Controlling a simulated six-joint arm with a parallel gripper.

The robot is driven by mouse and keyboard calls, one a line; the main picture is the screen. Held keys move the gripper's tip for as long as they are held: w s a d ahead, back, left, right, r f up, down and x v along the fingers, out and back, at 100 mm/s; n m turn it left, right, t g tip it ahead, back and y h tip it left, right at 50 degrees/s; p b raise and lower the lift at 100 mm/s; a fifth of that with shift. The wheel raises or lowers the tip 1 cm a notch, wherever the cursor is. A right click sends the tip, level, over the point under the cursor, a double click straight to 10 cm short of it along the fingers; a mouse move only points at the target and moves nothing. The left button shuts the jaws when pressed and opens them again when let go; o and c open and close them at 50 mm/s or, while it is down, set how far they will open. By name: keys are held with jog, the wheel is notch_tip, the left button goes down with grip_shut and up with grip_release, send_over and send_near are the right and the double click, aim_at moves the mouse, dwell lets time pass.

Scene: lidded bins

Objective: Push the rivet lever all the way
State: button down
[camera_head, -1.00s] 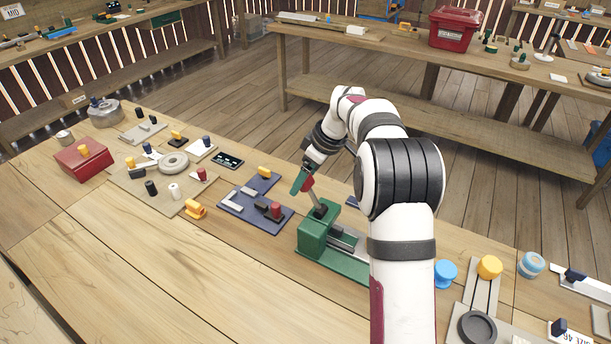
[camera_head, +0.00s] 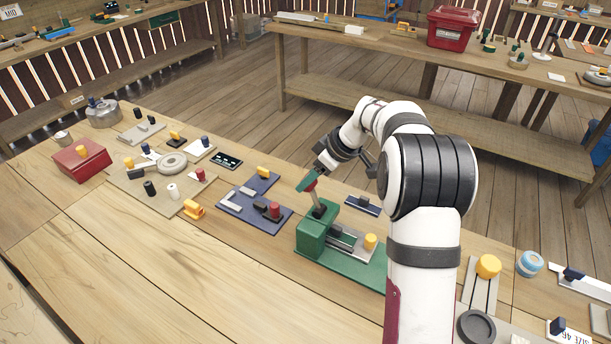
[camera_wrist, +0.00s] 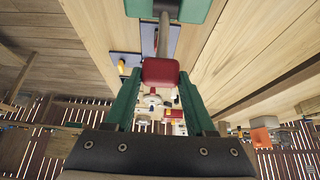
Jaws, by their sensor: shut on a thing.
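The rivet press is a green body (camera_head: 312,238) on a green base plate on the bench. Its grey lever (camera_head: 315,198) rises from the top, leaning slightly left in the head view. The lever's red knob (camera_wrist: 160,72) shows clearly in the wrist view, with the grey rod (camera_wrist: 163,36) running from it to the green body (camera_wrist: 150,8). My gripper (camera_wrist: 160,84) has its green fingers on both sides of the knob and is shut on it. In the head view my gripper (camera_head: 308,182) is at the lever's top and mostly covers the knob.
A blue plate (camera_head: 236,209) with small parts lies left of the press. A yellow knob (camera_head: 370,241) stands at the press's right end, near my arm. Further right are another yellow knob (camera_head: 488,266) and a blue jar (camera_head: 530,264).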

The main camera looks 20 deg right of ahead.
jog(key=shift+s+d+r+t+y, duration=0.15)
jog(key=shift+s+d+t+y, duration=0.25)
jog(key=shift+s+d, duration=0.2)
jog(key=s+d+f, duration=0.2)
jog(key=s+d, duration=0.3)
dwell(0.4)
jog(key=shift+c, duration=1.3)
grip_release()
